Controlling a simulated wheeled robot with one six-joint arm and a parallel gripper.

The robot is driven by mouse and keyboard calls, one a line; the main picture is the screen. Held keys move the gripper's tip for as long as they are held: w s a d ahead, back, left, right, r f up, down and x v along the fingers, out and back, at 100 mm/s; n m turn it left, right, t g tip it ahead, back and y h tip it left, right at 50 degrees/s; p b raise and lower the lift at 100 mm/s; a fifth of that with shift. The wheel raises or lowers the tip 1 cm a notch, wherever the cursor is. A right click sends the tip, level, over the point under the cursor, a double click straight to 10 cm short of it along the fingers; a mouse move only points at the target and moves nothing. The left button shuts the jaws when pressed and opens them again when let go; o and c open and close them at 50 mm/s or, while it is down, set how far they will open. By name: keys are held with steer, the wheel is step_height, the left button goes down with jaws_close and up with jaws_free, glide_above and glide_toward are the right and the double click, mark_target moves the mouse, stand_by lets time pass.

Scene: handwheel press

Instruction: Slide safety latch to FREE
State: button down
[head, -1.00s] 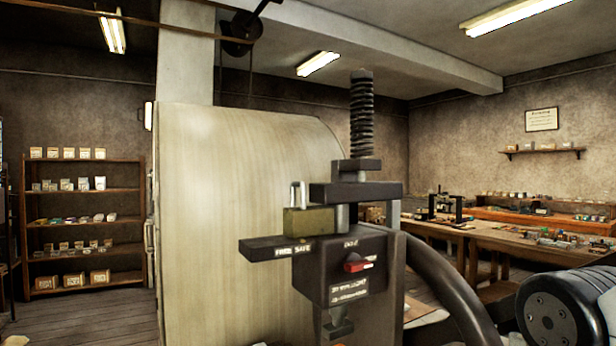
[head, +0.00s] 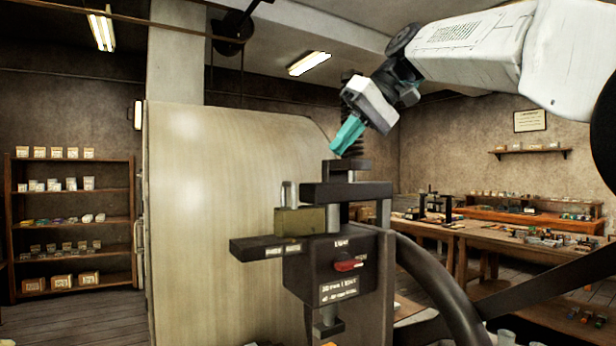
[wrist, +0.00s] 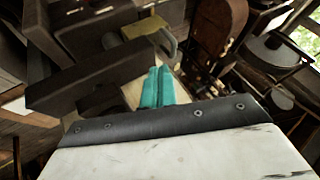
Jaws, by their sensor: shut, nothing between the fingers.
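The safety latch (head: 300,220) is a brass-coloured block with a small upright metal pin on top. It sits on a dark rail (head: 262,249) with white lettering, at the left of the press head, and the block stands toward the rail's right part. In the wrist view the latch (wrist: 143,27) shows at the top, beyond my fingers. My gripper (head: 347,136) has teal fingers, pressed together and empty. It is above and to the right of the latch, in front of the press's threaded screw, and apart from both. In the wrist view the shut fingertips (wrist: 158,72) point toward the press.
The dark press head (head: 330,275) carries a red lever (head: 349,265) on its front face. A dark crossbar (head: 346,192) sits right of the latch, below my gripper. A large pale curved panel (head: 220,200) stands behind the latch. A dark handwheel rim (head: 440,285) curves at the right.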

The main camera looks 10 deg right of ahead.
steer(key=shift+w+a+r, duration=0.1)
steer(key=shift+w+r, duration=0.25)
steer(key=shift+r, duration=0.15)
steer(key=shift+a+f, duration=0.1)
glide_above(307, 208)
steer(key=f, duration=0.7)
steer(key=shift+w+f, duration=0.25)
steer(key=shift+w, duration=0.05)
